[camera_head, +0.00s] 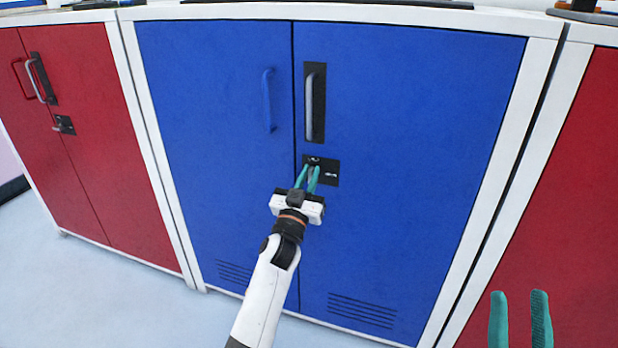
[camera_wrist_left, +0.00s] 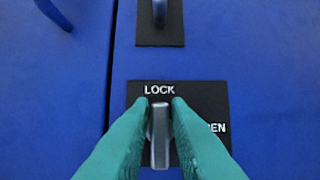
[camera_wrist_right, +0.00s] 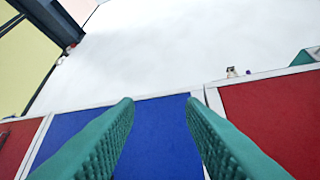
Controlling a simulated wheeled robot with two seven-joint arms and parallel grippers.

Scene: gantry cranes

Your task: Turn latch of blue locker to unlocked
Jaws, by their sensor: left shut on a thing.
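The blue locker (camera_head: 410,110) stands in the middle of the head view with both doors shut. Its latch plate (camera_head: 332,173) is black and sits below the grey door handle (camera_head: 315,100). In the left wrist view the grey latch knob (camera_wrist_left: 160,145) stands upright, pointing at the word LOCK (camera_wrist_left: 159,90); the word to its right is partly hidden, with "EN" showing. My left gripper (camera_head: 312,172) is at the plate, its green fingers (camera_wrist_left: 160,105) shut on the latch knob from both sides. My right gripper (camera_head: 520,295) is open and empty at the lower right, away from the latch.
A red locker (camera_head: 90,130) stands to the left and another red locker (camera_head: 560,210) to the right. A blue handle (camera_head: 268,100) is on the left blue door. Several items lie along the locker tops. The floor (camera_head: 90,280) at lower left is clear.

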